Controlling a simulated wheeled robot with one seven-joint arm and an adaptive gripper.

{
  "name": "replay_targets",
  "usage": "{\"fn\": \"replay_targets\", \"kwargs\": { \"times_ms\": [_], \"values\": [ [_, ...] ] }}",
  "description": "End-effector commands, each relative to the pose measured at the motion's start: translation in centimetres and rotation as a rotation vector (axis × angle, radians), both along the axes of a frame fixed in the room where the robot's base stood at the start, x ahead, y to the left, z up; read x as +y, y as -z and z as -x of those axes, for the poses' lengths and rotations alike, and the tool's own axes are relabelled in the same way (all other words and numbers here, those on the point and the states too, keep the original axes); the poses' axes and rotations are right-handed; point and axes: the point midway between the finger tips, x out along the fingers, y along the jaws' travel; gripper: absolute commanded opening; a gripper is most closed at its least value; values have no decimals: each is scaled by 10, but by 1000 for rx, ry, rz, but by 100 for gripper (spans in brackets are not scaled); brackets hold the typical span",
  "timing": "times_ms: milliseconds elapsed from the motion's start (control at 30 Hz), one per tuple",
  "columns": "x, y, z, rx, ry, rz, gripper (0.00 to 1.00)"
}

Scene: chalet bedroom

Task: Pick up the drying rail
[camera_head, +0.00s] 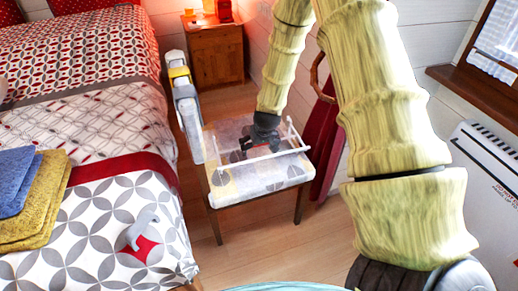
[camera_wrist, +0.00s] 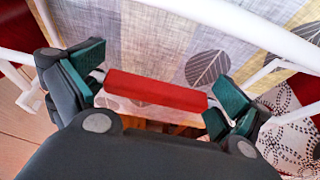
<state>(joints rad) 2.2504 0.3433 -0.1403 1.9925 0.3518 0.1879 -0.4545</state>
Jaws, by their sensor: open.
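The drying rail (camera_head: 268,156) is a thin white frame of bars on the patterned seat of a chair (camera_head: 218,198). Its white bars (camera_wrist: 240,30) also cross the wrist view, along the top and at both sides. My gripper (camera_head: 250,145) is low over the seat, within the rail's outline. In the wrist view my gripper (camera_wrist: 158,88) has its green-padded fingers apart. A red block (camera_wrist: 155,89) spans the space between them; I cannot tell whether the fingers touch it or whether it is joined to the rail. In the head view my gripper hides part of the rail.
A bed (camera_head: 100,110) with a patterned cover is at the left, with folded blue and yellow cloths (camera_head: 40,205) and a grey animal figure (camera_head: 142,228) on it. A wooden nightstand (camera_head: 216,55) stands behind. A white heater (camera_head: 490,170) is at the right. Floor in front of the chair is clear.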

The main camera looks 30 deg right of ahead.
Motion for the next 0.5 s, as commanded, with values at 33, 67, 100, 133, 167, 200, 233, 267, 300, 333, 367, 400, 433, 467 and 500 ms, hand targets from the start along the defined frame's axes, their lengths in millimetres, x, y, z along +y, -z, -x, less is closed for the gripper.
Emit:
{"fn": "replay_targets", "kwargs": {
  "times_ms": [33, 67, 100, 133, 167, 200, 233, 267, 300, 333, 367, 400, 433, 467, 500],
  "values": [
    [0, -1, 0, 0, 0, 0, 100],
    [0, -1, 0, 0, 0, 0, 100],
    [0, -1, 0, 0, 0, 0, 100],
    [0, -1, 0, 0, 0, 0, 96],
    [0, -1, 0, 0, 0, 0, 91],
    [0, -1, 0, 0, 0, 0, 84],
    [0, -1, 0, 0, 0, 0, 78],
    [0, -1, 0, 0, 0, 0, 73],
    [0, -1, 0, 0, 0, 0, 65],
    [0, -1, 0, 0, 0, 0, 60],
    [0, -1, 0, 0, 0, 0, 54],
    [0, -1, 0, -1, 0, 0, 53],
    [0, -1, 0, -1, 0, 0, 53],
    [0, -1, 0, -1, 0, 0, 53],
    [0, -1, 0, -1, 0, 0, 53]
  ]
}}
